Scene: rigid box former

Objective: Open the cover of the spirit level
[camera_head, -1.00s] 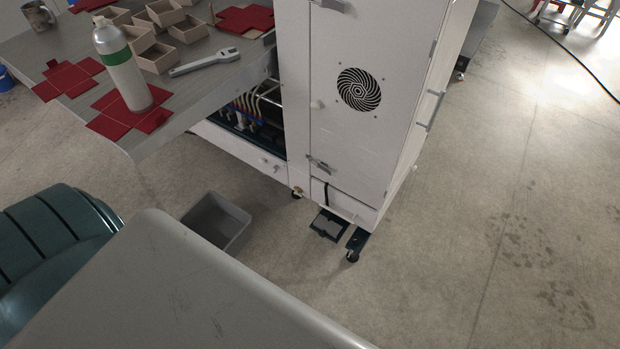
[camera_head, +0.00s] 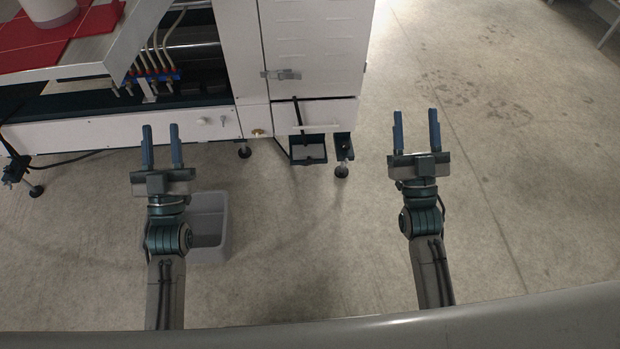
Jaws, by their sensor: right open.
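I cannot pick out the spirit level or its cover for certain in the head view. My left gripper (camera_head: 162,140) is open and empty, its fingers pointing toward the white machine's lower front. My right gripper (camera_head: 416,128) is open and empty, over bare floor to the right of the machine. Neither gripper appears to touch anything.
The white machine (camera_head: 315,45) has a door with a latch (camera_head: 281,74). A dark pedal-like box (camera_head: 308,152) sits at its foot. A grey bin (camera_head: 212,250) stands behind my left arm. A table with red blanks (camera_head: 98,18) is upper left. The floor at right is clear.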

